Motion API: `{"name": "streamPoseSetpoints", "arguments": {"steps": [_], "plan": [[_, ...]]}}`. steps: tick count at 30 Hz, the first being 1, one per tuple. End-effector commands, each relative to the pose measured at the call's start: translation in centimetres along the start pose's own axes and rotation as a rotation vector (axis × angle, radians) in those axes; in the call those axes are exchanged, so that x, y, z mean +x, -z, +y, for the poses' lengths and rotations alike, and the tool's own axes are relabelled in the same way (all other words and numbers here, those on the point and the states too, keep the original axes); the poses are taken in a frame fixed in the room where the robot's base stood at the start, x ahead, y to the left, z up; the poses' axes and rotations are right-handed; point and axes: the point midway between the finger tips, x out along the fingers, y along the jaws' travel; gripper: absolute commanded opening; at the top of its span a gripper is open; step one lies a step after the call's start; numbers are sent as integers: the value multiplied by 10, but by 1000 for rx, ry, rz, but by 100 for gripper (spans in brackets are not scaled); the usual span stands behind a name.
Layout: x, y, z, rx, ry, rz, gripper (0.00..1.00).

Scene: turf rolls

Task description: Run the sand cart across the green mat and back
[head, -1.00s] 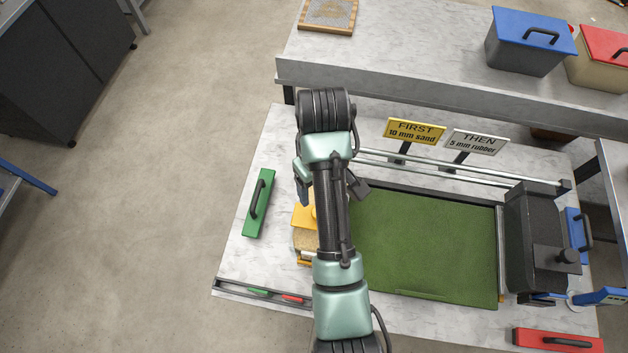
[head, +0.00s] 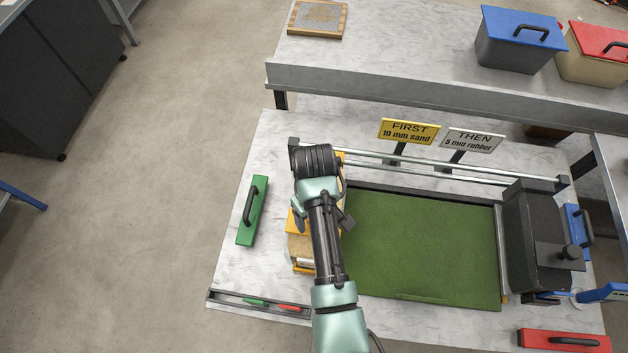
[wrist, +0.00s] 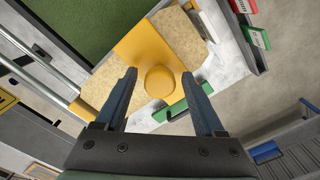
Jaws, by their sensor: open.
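The yellow sand cart (head: 300,247), with sand-coloured panels, stands at the left end of the green mat (head: 425,248); my arm hides part of it. In the wrist view the cart's yellow plate and round yellow knob (wrist: 160,82) show clearly. My gripper (wrist: 159,74) is open and empty above the cart. The knob appears between its two fingers in that view, with visible gaps on both sides. The depth between fingertips and knob is hard to tell. The dark rubber cart (head: 535,235) stands at the mat's right end.
Metal rails (head: 440,167) run behind the mat. Yellow "FIRST 10 mm sand" (head: 408,131) and grey "THEN 5 mm rubber" (head: 472,140) signs stand behind them. A green handled block (head: 252,210) lies left of the cart, a red one (head: 563,341) at front right.

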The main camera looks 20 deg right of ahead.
Motion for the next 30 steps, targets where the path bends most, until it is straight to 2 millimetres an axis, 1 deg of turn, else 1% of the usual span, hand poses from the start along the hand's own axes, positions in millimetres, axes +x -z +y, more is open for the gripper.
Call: {"name": "streamPoseSetpoints", "arguments": {"steps": [8,9,14,18,21,30], "plan": [[2,0,0,0,0,0,71],[2,0,0,0,0,0,69],[2,0,0,0,0,0,40],[2,0,0,0,0,0,15],[2,0,0,0,0,0,0],[2,0,0,0,1,0,0]]}}
